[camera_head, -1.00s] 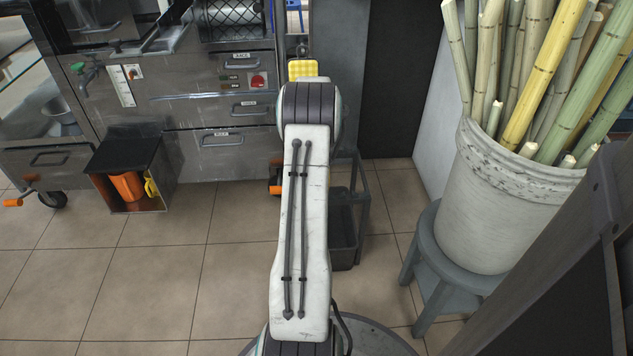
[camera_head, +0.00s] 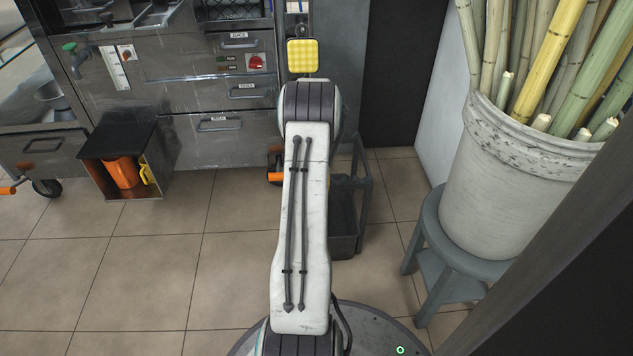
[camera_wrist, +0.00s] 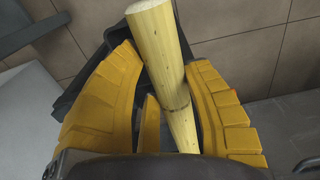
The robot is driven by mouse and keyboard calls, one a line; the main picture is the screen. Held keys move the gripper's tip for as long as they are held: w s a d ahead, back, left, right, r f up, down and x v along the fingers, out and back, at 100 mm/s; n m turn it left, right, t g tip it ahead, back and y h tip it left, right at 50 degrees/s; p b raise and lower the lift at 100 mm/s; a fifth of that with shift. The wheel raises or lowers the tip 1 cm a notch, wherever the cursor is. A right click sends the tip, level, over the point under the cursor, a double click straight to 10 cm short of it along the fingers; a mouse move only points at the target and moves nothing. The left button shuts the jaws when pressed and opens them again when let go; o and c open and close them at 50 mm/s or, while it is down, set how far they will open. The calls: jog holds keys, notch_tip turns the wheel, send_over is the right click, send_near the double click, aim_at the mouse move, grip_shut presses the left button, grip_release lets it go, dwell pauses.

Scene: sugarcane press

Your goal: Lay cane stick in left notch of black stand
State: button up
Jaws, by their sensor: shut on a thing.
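In the head view my arm hides the gripper and the held stick. I cannot make out the black stand or its left notch for sure in either view.
A white bucket of canes (camera_head: 500,190) stands on a grey stool (camera_head: 430,225) at right. A steel cabinet (camera_head: 215,150) is behind, with a black box (camera_head: 118,140) holding an orange jug. A dark bin (camera_head: 342,225) is beside my arm. Tiled floor is clear at left.

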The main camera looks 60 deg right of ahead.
jog(key=o, duration=1.3)
jog(key=shift+f, duration=0.1)
notch_tip(320, 180, up, 12)
jog(key=shift+a+r, duration=0.1)
jog(key=shift+a, duration=0.05)
jog(key=w+a+r+n+t+p, duration=0.1)
jog(key=w+a+r+n+p, duration=0.25)
jog(key=a+r+p, duration=0.8)
jog(key=w+a+r+n+p, duration=0.2)
jog(key=w+a+r+p, duration=0.4)
jog(key=a+r, duration=0.9)
jog(key=s+a+r+n+p, duration=0.2)
jog(key=s+a+r+p, duration=0.2)
jog(key=a+r+p, duration=0.2)
jog(key=s+a+r+n+t+p, duration=0.1)
jog(key=s+a+r+n+p, duration=0.1)
jog(key=s+a+r+p, duration=0.3)
jog(key=s+a+r+n+t+p, duration=0.1)
jog(key=s+a+r+n+p, duration=0.1)
jog(key=s+a+r+p, duration=0.3)
jog(key=shift+s+a+r+p, duration=0.1)
jog(key=shift+a+r+p, duration=0.4)
jog(key=shift+r+p, duration=0.65)
jog(key=shift+a+r+p, duration=0.5)
jog(key=shift+r+p, duration=0.55)
jog(key=shift+r, duration=0.15)
jog(key=shift+s+a+r+p, duration=0.1)
jog(key=shift+a+r+p, duration=0.4)
jog(key=shift+r+p, duration=0.65)
